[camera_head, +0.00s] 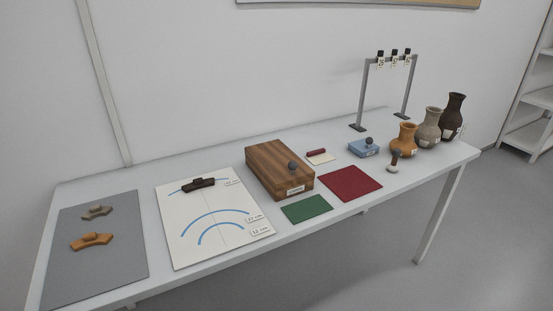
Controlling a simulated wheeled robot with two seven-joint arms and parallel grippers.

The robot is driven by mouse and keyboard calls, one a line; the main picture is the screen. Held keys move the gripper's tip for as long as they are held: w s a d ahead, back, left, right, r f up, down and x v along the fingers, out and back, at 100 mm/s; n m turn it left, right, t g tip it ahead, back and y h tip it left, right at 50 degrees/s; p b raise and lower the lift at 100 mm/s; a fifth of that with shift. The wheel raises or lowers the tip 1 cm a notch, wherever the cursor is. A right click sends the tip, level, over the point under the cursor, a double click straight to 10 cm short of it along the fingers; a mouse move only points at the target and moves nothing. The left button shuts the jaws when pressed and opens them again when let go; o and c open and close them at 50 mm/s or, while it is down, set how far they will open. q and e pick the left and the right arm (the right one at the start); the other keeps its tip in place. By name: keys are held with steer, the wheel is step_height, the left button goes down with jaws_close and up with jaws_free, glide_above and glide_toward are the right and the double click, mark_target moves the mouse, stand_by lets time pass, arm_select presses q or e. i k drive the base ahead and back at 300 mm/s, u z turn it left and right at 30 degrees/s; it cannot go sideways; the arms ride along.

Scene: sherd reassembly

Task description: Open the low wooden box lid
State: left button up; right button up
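The low wooden box (270,175) stands near the middle of the white table. It is brown with a striped wood grain, and its lid (275,157) is closed on top. A dark round knob (292,166) sits on the lid toward its front right part. A small white label (296,190) is on the front face. The inside of the box is hidden. Neither of my grippers shows in the head view.
A white sheet with blue arcs (200,247) lies left of the box, a green mat (306,208) in front, and a red mat (350,183) to its right. A small blue box (363,149), a rack (364,92) and several vases stand farther right. Sherds lie on a grey mat (95,275).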

mark_target(281, 167)
steer(key=z, duration=1.5)
steer(key=i, duration=0.7)
steer(key=u, duration=3)
